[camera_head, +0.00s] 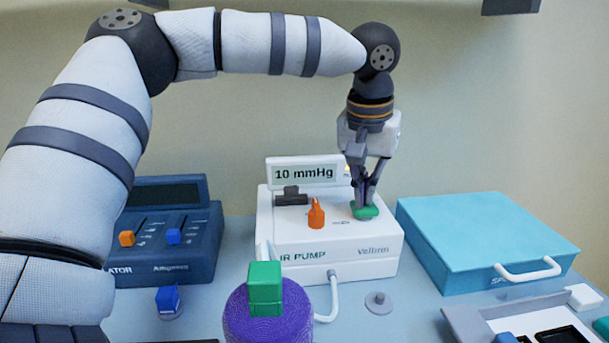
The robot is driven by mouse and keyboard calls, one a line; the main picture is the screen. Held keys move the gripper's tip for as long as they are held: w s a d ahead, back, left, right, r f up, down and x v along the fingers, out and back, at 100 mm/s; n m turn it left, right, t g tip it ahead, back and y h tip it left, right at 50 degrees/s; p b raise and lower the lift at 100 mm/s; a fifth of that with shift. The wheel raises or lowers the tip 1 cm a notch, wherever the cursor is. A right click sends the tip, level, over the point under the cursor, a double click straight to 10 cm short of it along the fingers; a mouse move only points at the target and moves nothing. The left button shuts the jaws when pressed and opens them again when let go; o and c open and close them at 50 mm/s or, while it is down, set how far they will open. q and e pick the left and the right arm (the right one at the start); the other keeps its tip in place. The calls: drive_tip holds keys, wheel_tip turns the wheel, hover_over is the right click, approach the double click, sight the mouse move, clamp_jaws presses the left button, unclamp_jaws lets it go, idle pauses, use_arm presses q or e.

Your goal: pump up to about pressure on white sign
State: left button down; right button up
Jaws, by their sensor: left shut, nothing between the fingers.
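The white air pump (375,262) stands on the table at the middle. Its top carries a green button (364,212), an orange knob (316,213) and a dark clip-like part (291,196). A white sign (304,173) at its back edge reads "10 mmHg". My left gripper (366,203) points straight down at the green button with its fingers shut and empty. The fingertips are at the button and appear to touch it. Any pressure display on the pump is not readable here. My right gripper is not in view.
A dark blue device (180,262) with an orange and a blue slider is left of the pump. A teal case (485,240) with a white handle is at right. A purple cylinder (268,318) with a green block (265,288) stands in front. A grey tray (470,325) is front right.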

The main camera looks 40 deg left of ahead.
use_arm(q)
drive_tip(key=shift+w+v, duration=0.2)
drive_tip(key=shift+v, duration=0.95)
drive_tip(key=shift+w+v, duration=0.25)
drive_tip(key=shift+v, duration=0.85)
drive_tip(key=shift+a, duration=0.15)
drive_tip(key=shift+r, duration=0.1)
idle(0.6)
drive_tip(key=shift+s+x, duration=0.2)
drive_tip(key=shift+x, duration=0.9)
drive_tip(key=shift+s+x, duration=0.2)
drive_tip(key=shift+x, duration=0.9)
drive_tip(key=shift+w+v, duration=0.2)
drive_tip(key=shift+v, duration=0.85)
drive_tip(key=shift+w+v, duration=0.2)
drive_tip(key=shift+v, duration=0.85)
drive_tip(key=shift+r, duration=0.15)
drive_tip(key=v, duration=0.3)
drive_tip(key=w+v, duration=0.1)
drive_tip(key=shift+s+a+r, duration=0.1)
drive_tip(key=shift+a+r, duration=0.05)
drive_tip(key=shift+r, duration=0.35)
